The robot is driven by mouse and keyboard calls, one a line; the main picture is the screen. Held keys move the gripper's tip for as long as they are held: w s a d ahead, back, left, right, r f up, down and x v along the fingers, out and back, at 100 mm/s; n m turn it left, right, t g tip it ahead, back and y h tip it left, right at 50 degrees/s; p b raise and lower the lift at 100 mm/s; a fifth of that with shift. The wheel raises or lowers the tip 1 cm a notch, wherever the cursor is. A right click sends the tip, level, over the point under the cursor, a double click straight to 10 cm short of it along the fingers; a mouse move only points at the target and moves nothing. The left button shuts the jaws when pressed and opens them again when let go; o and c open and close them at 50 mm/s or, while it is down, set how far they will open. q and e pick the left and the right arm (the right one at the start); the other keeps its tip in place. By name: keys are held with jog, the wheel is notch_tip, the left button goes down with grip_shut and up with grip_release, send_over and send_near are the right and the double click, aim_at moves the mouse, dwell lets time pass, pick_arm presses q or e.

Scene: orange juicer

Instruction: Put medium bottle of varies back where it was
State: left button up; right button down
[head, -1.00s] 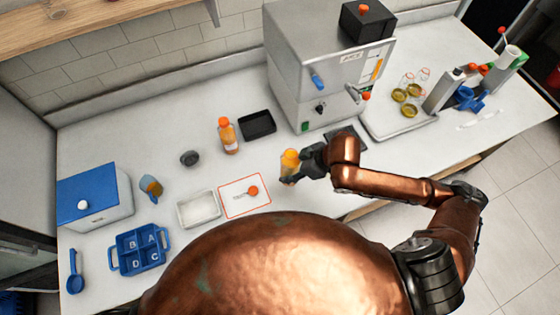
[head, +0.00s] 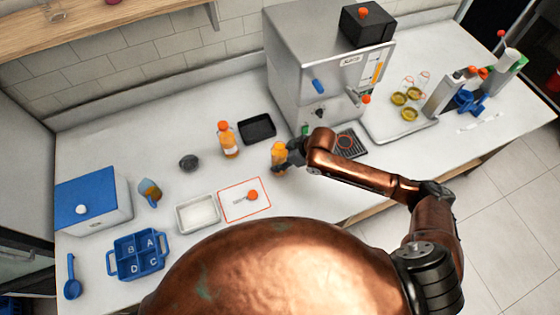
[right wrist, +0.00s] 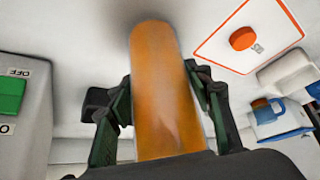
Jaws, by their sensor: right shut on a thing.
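My right gripper (head: 289,156) is shut on an orange bottle (head: 278,155), left of the juicer's drip grille. In the right wrist view the same bottle (right wrist: 160,90) stands between the two fingers. I cannot tell whether its base touches the counter. Another orange bottle (head: 228,140) with an orange cap stands upright on the counter to the left. A red-outlined white mat (head: 232,205) lies in front with an orange cap (head: 252,195) on it; this cap also shows in the right wrist view (right wrist: 243,38). My left gripper is not in view.
The steel juicer (head: 310,90) stands close behind. A black tray (head: 272,129) lies behind the held bottle, and a dark round lid (head: 189,162) farther left. A white tray (head: 180,222), blue divided tray (head: 117,262) and blue-lidded box (head: 110,218) fill the front left.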

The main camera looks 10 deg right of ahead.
aim_at(280, 158)
jog(key=shift+f, duration=0.3)
jog(key=shift+f, duration=0.1)
jog(key=c, duration=1)
grip_release()
jog(key=shift+f, duration=0.1)
jog(key=v, duration=1.2)
jog(key=shift+p, duration=0.4)
